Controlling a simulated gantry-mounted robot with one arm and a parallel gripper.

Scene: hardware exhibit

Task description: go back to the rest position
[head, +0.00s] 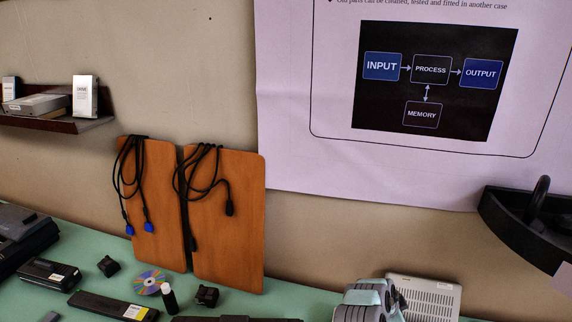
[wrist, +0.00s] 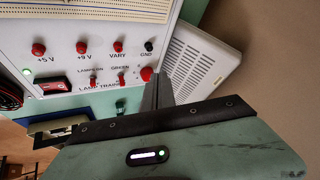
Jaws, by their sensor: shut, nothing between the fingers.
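My gripper shows in the wrist view as two dark grey fingers (wrist: 158,90) standing close together above its teal body, shut and empty. The finger tips are in front of a white trainer panel (wrist: 65,75) with red knobs and labels such as "+5 V" and "VARY"; I cannot tell whether they touch it. In the head view, part of my grey and teal arm is at the bottom edge, right of centre, beside a white vented box (head: 432,296). The fingers are not clear there.
The white box also shows in the wrist view (wrist: 195,60). Wooden boards (head: 228,220) with hanging black cables lean on the wall. A disc (head: 148,282), small bottle (head: 169,298) and black devices lie on the green table (head: 75,245). A dark wall shelf (head: 520,215) juts out at right.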

